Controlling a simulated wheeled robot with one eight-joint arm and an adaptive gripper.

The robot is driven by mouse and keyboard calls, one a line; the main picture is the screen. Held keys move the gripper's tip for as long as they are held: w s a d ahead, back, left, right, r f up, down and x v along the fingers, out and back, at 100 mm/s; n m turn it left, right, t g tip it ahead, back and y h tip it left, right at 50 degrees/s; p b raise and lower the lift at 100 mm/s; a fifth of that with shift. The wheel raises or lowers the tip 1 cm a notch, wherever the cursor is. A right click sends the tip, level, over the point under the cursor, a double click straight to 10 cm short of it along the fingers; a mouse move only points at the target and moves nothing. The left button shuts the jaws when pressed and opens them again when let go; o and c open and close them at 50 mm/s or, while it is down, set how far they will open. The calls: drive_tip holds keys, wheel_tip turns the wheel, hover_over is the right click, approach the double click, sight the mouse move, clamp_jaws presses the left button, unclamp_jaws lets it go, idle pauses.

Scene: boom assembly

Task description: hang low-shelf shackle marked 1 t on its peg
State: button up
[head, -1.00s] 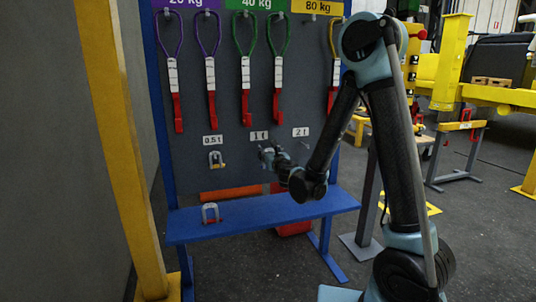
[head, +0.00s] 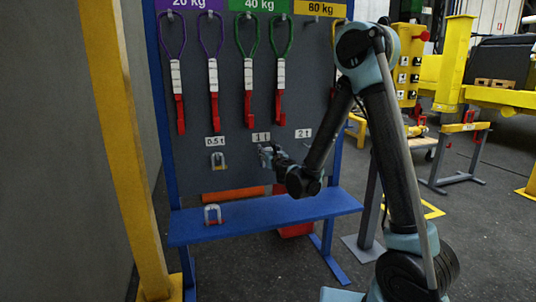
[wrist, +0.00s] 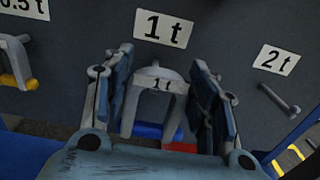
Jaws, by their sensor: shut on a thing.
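The grey shackle marked 1 t (wrist: 155,92) is upright between the fingers of my gripper (wrist: 160,108), which is shut on it, with its bow uppermost. In the wrist view it is just below the 1 t label (wrist: 163,28) on the dark board. The 1 t peg is not clearly seen; whether the bow touches or sits over it I cannot tell. In the head view my gripper (head: 268,156) is at the board under the 1 t label (head: 261,137), and the shackle is too small to make out.
A shackle hangs under the 0.5 t label (head: 217,162). The 2 t peg (wrist: 279,101) is bare, right of my gripper. Another shackle (head: 212,214) stands on the blue low shelf (head: 285,211). Slings (head: 248,75) hang above. A yellow post (head: 110,130) stands at left.

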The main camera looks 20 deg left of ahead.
drive_tip(key=shift+x, duration=2.6)
drive_tip(key=shift+w+a+f, duration=0.2)
drive_tip(key=shift+w+f, duration=0.05)
drive_tip(key=shift+f, duration=0.2)
drive_tip(key=shift+w+a+f, duration=0.15)
drive_tip(key=shift+w+f, duration=0.1)
drive_tip(key=shift+f, duration=0.25)
drive_tip(key=o, duration=1.5)
drive_tip(key=shift+c, duration=0.2)
drive_tip(key=shift+f, duration=0.1)
